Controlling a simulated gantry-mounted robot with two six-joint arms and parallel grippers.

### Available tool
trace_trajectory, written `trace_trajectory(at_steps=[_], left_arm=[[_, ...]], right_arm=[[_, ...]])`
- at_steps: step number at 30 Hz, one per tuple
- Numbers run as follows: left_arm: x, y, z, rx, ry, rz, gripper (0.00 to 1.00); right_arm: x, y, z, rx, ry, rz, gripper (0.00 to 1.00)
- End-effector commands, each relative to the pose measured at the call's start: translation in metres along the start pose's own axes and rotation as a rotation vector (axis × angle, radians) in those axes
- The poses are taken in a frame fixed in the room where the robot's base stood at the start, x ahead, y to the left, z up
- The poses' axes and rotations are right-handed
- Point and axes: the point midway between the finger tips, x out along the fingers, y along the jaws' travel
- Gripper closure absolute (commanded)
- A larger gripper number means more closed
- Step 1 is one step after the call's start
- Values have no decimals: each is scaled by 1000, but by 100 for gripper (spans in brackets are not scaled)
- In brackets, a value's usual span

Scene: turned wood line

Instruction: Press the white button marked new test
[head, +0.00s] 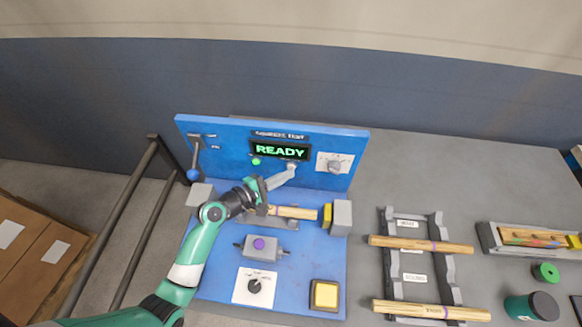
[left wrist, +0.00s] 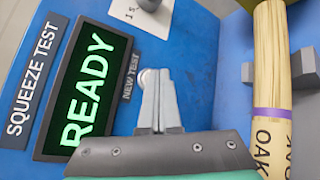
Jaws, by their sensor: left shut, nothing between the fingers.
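The white new test button (left wrist: 143,76) sticks out of the blue panel beside the "NEW TEST" label in the left wrist view, partly hidden behind my fingertips. My left gripper (left wrist: 157,80) is shut and empty, its fingertips at the button; I cannot tell whether they touch it. In the head view my left gripper (head: 290,170) reaches up to the panel just below the display (head: 280,152), which reads READY in green. The button is mostly covered by the fingertips there. My right gripper is not in view.
A wooden rod marked OAK (left wrist: 268,75) lies in the squeeze fixture below my gripper. A lever with a blue knob (head: 193,175) stands left, a dial (head: 335,165) right. A yellow button (head: 326,295) is on the base. A rack (head: 440,280) with two rods stands right.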

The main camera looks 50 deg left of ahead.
Motion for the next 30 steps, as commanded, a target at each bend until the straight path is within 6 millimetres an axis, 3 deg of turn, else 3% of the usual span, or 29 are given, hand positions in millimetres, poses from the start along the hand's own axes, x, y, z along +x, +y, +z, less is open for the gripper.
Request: trace_trajectory(at_steps=[17, 30], left_arm=[[-10, -7, 8, 0, 0, -1, 100], [-38, -27, 29, -1, -1, -2, 100]], right_arm=[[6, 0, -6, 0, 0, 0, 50], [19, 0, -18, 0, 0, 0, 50]])
